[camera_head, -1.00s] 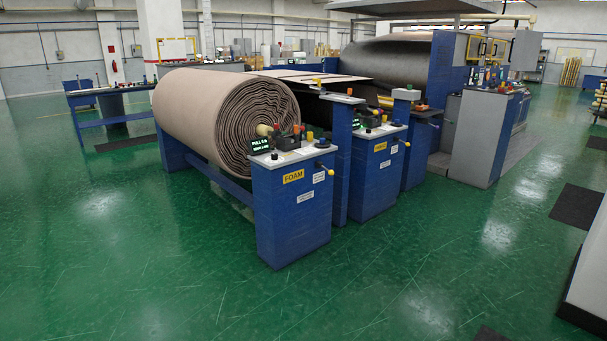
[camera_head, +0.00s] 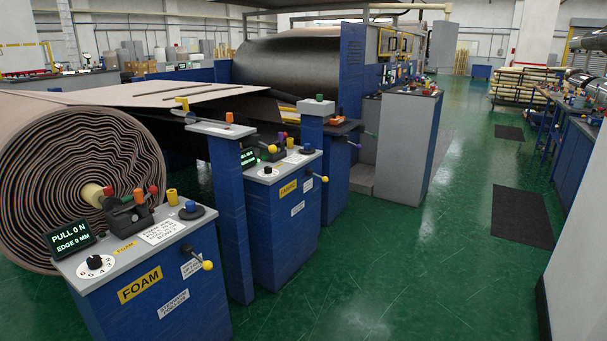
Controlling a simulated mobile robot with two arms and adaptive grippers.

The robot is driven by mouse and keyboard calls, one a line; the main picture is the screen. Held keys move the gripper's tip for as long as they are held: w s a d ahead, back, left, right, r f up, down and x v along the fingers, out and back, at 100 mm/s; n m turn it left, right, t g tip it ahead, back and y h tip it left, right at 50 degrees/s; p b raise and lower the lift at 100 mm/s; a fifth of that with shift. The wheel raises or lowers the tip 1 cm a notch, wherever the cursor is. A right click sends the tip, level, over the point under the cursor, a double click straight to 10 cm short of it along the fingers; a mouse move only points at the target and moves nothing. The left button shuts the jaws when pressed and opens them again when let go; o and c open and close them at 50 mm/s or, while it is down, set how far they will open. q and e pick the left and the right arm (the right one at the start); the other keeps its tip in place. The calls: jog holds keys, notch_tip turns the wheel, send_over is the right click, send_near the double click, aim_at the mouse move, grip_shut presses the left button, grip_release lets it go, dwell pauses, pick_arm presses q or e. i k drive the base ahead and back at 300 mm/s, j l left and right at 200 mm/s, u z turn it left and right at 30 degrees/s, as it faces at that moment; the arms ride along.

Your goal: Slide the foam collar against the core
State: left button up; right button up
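A large beige-brown roll (camera_head: 75,180) with wavy layers lies on its side at the left in the head view. A pale yellow core end (camera_head: 92,195) sticks out of its middle. A blue stand labelled FOAM (camera_head: 150,285) is in front of the roll's end. Its grey top carries a black device with coloured knobs (camera_head: 128,208), a dial (camera_head: 95,262) and a display (camera_head: 68,237) reading "PULL 0 N, EDGE 0 MM". I cannot pick out a foam collar for certain. Neither of my grippers is in view.
A second blue stand (camera_head: 285,220) is behind the first, past a blue post (camera_head: 231,215). A dark roll machine (camera_head: 290,75) is at the back. Open green floor (camera_head: 400,270) lies to the right, with black mats (camera_head: 521,215). A workbench (camera_head: 575,140) is at far right.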

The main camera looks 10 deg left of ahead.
aim_at(107, 204)
jog(key=i, duration=1.15)
jog(key=i+l+u, duration=0.1)
jog(key=i, duration=1.05)
